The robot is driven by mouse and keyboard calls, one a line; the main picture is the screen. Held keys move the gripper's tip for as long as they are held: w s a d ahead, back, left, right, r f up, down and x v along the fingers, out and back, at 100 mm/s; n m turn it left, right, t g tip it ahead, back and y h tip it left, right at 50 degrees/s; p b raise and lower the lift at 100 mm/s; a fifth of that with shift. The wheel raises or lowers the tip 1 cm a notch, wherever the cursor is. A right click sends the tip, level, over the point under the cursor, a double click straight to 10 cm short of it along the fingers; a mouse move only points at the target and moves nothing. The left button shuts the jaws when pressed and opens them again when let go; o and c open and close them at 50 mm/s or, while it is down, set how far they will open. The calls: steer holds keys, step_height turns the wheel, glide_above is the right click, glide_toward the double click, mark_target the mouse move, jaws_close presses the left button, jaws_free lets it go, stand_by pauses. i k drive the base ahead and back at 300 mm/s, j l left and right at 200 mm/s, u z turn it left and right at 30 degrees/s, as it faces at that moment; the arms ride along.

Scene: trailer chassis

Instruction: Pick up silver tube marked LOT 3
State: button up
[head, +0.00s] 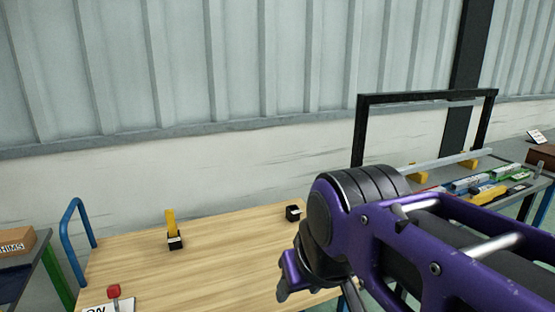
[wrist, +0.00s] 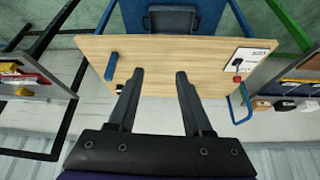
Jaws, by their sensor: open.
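A long silver tube (head: 440,162) lies across yellow supports on the cart at the right of the head view. No marking on it is readable, so I cannot tell whether it reads LOT 3. My gripper (wrist: 160,74) is open and empty in the wrist view, its two dark fingers spread above the wooden table (wrist: 160,55). In the head view my purple arm covers the front right and hides most of the gripper. The gripper is apart from the tube.
The wooden table holds a yellow upright on a black base (head: 172,230), a black block (head: 293,213) and a red knob (head: 114,291). Its middle is clear. A black frame (head: 425,97) stands at the right cart, among coloured boxes. A SHIMS box (head: 15,243) sits far left.

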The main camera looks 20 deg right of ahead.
mark_target(462, 184)
steer(key=z, duration=1.8)
steer(key=i+l+u, duration=0.15)
steer(key=u, duration=0.75)
steer(key=i+l+u, duration=0.15)
steer(key=l+u, duration=0.15)
steer(key=i+l+u, duration=0.1)
steer(key=l+u, duration=0.15)
steer(key=l, duration=0.15)
steer(key=i+l+u, duration=0.15)
steer(key=l, duration=0.25)
steer(key=l+u, duration=0.15)
steer(key=l, duration=0.25)
steer(key=i+l+u, duration=0.1)
steer(key=l, duration=1.6)
steer(key=i+u, duration=0.05)
steer(key=i, duration=0.05)
